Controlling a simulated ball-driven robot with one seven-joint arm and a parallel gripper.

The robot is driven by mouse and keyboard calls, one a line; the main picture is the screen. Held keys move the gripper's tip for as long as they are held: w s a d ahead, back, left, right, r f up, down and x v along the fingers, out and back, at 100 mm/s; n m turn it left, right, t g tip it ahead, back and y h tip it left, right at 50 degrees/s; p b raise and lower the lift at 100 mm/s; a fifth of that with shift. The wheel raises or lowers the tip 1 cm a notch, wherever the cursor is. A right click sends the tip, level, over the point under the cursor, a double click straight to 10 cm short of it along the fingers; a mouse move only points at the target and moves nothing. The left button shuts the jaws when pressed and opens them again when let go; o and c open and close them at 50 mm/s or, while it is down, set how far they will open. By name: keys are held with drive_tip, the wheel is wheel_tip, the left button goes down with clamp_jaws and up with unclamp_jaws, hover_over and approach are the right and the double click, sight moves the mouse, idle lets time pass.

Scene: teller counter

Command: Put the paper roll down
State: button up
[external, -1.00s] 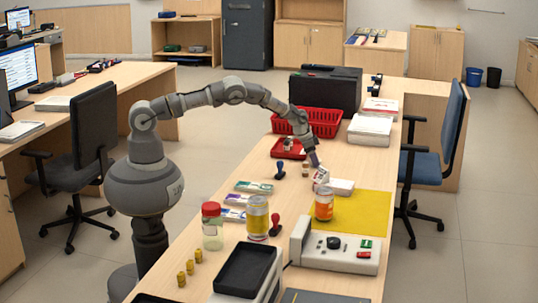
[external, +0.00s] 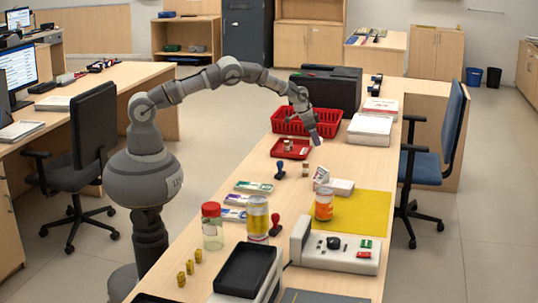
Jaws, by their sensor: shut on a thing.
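My gripper (external: 316,139) is in the middle of the counter's far half, over the right edge of a small red tray (external: 277,153) and in front of the red basket. It points down and is shut on the paper roll, of which I can make out at most a small pale patch at the fingertips. Whether it touches the tray or counter is too small to tell.
The counter (external: 340,155) is bare just right of the tray. A red basket (external: 325,128) and a black case (external: 335,88) stand behind. White paper stacks (external: 370,127) lie to the right.

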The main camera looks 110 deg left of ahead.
wheel_tip(320, 180, up, 18)
drive_tip(key=w+d+m+h, duration=0.1)
drive_tip(key=w+d+m, duration=0.25)
drive_tip(key=d, duration=1.05)
drive_tip(key=w+d+m+h, duration=0.15)
drive_tip(key=w+d, duration=0.25)
drive_tip(key=d, duration=1)
drive_tip(key=w+d+m+h, duration=0.1)
drive_tip(key=w+d+m, duration=0.25)
drive_tip(key=d, duration=1.05)
drive_tip(key=s+d+m+g, duration=0.1)
drive_tip(key=s+d+m, duration=0.2)
drive_tip(key=d, duration=1.3)
drive_tip(key=s+d+m+g+h+b, duration=0.1)
drive_tip(key=s+d+m, duration=0.2)
drive_tip(key=s+d, duration=0.6)
drive_tip(key=s+d+m+g+h, duration=0.15)
drive_tip(key=s+d, duration=0.25)
drive_tip(key=d, duration=0.8)
drive_tip(key=s+d+m+b, duration=0.1)
drive_tip(key=s+d+m, duration=0.2)
drive_tip(key=s+d, duration=0.6)
drive_tip(key=f+b, duration=0.1)
drive_tip(key=f, duration=0.8)
drive_tip(key=w+d+f+b, duration=0.1)
drive_tip(key=f, duration=0.8)
drive_tip(key=w+f+b, duration=0.1)
drive_tip(key=f, duration=0.9)
drive_tip(key=shift+w+d, duration=0.2)
